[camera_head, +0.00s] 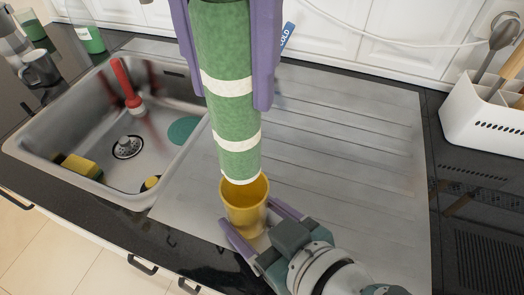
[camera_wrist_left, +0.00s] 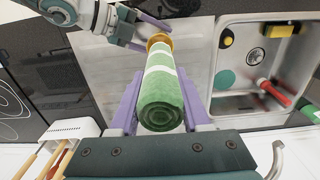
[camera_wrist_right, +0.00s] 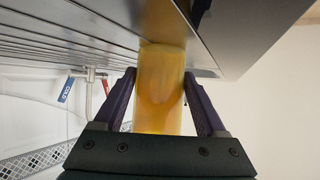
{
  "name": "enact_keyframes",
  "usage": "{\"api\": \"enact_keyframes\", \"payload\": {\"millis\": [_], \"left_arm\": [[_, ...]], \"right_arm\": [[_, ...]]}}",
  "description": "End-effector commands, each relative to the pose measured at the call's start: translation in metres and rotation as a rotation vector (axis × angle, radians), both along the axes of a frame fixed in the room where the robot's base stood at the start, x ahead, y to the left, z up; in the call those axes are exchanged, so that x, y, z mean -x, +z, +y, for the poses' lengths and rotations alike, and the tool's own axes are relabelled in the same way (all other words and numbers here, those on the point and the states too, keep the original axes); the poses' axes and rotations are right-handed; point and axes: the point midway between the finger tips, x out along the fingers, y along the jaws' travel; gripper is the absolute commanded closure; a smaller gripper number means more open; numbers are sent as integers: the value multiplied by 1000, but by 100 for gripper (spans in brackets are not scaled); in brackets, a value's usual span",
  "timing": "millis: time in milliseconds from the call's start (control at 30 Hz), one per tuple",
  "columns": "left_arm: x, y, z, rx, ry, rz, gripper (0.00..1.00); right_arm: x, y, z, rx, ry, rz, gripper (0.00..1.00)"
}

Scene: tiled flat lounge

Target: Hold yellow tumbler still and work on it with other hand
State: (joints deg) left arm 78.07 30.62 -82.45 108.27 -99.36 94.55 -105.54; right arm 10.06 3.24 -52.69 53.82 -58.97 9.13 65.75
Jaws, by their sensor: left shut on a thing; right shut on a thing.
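The yellow tumbler (camera_head: 246,212) stands upright near the front of the ridged steel drainboard, mouth up. My right gripper (camera_head: 248,211) is shut around its sides; the right wrist view shows the tumbler (camera_wrist_right: 160,88) between both fingers. My left gripper (camera_head: 231,103) is shut on a rolled green cloth with white bands (camera_head: 232,106), held nearly upright above the tumbler. The roll's lower end is at the tumbler's mouth and overlaps the far rim in the head view. I cannot tell whether it is inside. In the left wrist view, the roll (camera_wrist_left: 160,97) partly hides the tumbler (camera_wrist_left: 159,40).
The steel sink (camera_head: 95,165) at left holds a red-handled brush (camera_head: 127,85), a yellow sponge (camera_head: 81,166) and a teal disc (camera_head: 184,130). A white utensil holder (camera_head: 485,125) stands at right. The drainboard (camera_head: 350,150) right of the tumbler is clear.

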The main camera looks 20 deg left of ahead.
Motion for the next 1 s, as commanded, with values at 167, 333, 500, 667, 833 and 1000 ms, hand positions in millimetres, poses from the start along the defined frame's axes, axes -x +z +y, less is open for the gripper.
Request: {"api": "enact_keyframes", "payload": {"millis": [167,333,500,667,833,1000], "left_arm": [[0,0,0,0,0,0,100],[0,0,0,1,0,0,100],[0,0,0,1,0,0,100],[0,0,0,1,0,0,100],[0,0,0,1,0,0,100],[0,0,0,1,0,0,100]], "right_arm": [[0,-1,0,2,0,1,80],[0,-1,0,2,0,1,80],[0,-1,0,1,0,1,18],[0,0,0,1,0,1,0],[0,0,0,0,0,0,0],[0,2,-3,3,1,-4,0]]}}
